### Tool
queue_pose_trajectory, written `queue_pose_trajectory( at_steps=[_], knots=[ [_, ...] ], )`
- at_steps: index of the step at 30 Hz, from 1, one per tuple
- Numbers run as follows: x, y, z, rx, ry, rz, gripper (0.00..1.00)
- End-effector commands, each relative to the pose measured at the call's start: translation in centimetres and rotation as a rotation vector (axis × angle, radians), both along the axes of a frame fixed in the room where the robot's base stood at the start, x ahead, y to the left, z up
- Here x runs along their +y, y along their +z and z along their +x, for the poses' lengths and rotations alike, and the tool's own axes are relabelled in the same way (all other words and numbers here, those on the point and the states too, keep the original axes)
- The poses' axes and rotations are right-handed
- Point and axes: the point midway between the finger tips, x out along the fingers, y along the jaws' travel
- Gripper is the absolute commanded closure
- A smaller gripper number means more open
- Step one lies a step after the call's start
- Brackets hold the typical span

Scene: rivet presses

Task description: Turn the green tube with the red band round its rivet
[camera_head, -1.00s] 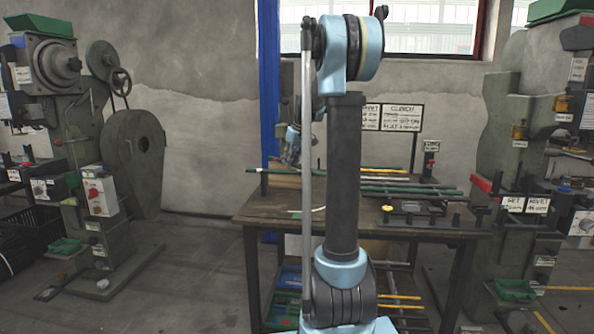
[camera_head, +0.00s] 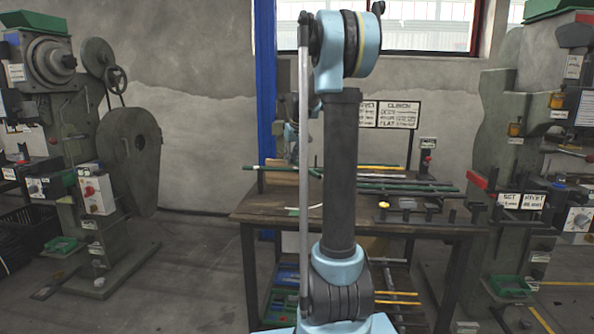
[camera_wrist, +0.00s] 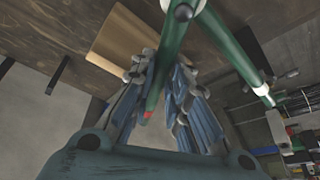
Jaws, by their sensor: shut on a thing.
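In the wrist view, my gripper (camera_wrist: 163,105) has its two blue-padded fingers closed on a green tube (camera_wrist: 162,72) near its red-banded end. The red band (camera_wrist: 148,115) shows just between the fingers. This tube runs up to a rivet (camera_wrist: 183,12) at the top of the view, where it meets a second green tube (camera_wrist: 232,48). The second tube slants down to the right and has a pale band (camera_wrist: 278,98) near its end. In the head view, my arm hides most of the gripper and the held tube, so the angle between the tubes is unclear there.
The workbench (camera_head: 262,212) stands ahead, with a rack of green and yellow rods and a sign board (camera_head: 398,114) on it. A brown block (camera_wrist: 122,42) lies beside the fingers. Rivet presses stand left (camera_head: 130,150) and right (camera_head: 500,130).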

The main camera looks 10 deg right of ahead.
Motion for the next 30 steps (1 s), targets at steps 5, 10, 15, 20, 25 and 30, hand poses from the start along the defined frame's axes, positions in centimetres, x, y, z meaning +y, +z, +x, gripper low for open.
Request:
queue_pose_trajectory(
  at_steps=[5, 10, 15, 20, 25, 30],
  knots=[
    [0.0, 0.0, 0.0, -0.001, -0.007, 0.0, 1.0],
    [0.0, 0.0, 0.0, -0.001, -0.007, 0.0, 1.0],
    [-0.4, 0.0, 0.1, 0.0, -0.059, -0.001, 1.0],
    [-1.0, 0.0, 0.1, 0.001, -0.147, 0.0, 1.0],
    [-1.2, 0.0, 0.2, 0.0, -0.182, -0.001, 1.0],
    [-1.2, 0.0, 0.2, -0.001, -0.181, 0.0, 1.0]
  ],
)
